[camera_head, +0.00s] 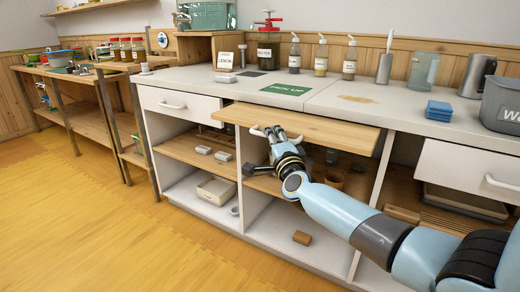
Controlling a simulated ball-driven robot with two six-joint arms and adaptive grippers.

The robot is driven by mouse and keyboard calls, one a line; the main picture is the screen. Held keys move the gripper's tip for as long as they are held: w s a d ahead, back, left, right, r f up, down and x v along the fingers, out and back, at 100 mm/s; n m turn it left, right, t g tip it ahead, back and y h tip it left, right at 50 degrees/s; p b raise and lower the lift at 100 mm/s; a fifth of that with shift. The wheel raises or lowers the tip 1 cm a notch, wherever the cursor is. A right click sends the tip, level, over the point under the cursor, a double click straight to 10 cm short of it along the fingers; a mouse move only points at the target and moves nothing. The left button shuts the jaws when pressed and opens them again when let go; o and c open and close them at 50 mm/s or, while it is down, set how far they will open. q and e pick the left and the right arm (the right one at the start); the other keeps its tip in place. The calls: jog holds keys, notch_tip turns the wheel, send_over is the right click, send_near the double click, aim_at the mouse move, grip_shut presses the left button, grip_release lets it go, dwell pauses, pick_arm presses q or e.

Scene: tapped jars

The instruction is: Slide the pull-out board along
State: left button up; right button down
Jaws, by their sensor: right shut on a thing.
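The pull-out board (320,129) is a light wooden slab under the front edge of the grey counter. It sticks out past the counter front, above the open shelves. My right gripper (272,132) is at the board's front edge, left of its middle, shut on a pale handle there. The fingers hide part of the handle, so the exact grip is hard to see. My right arm reaches in from the lower right. My left gripper is not in view.
A closed white drawer (178,104) is left of the board, and another white drawer (470,172) is to the right. Bottles, a blue cloth stack (439,110) and a grey bin (503,104) stand on the counter. The wooden floor in front is clear.

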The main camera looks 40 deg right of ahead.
aim_at(291, 124)
jog(key=w+d+b, duration=0.1)
jog(key=d, duration=0.2)
jog(key=w+d+b, duration=0.1)
jog(key=d, duration=0.2)
jog(key=w+d+b, duration=0.1)
jog(key=d+b, duration=0.1)
jog(key=d, duration=0.1)
jog(key=shift+w+d+f, duration=0.3)
jog(key=shift+w+d, duration=0.1)
jog(key=shift+w+d+r, duration=0.1)
jog(key=shift+w+d, duration=0.05)
jog(key=shift+d, duration=0.15)
jog(key=c, duration=1.8)
grip_release()
jog(key=o, duration=0.5)
jog(key=shift+c, duration=0.2)
jog(key=shift+r, duration=0.1)
jog(key=shift+a, duration=0.1)
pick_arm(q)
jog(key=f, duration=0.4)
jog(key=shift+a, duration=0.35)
pick_arm(e)
jog(key=v, duration=1.2)
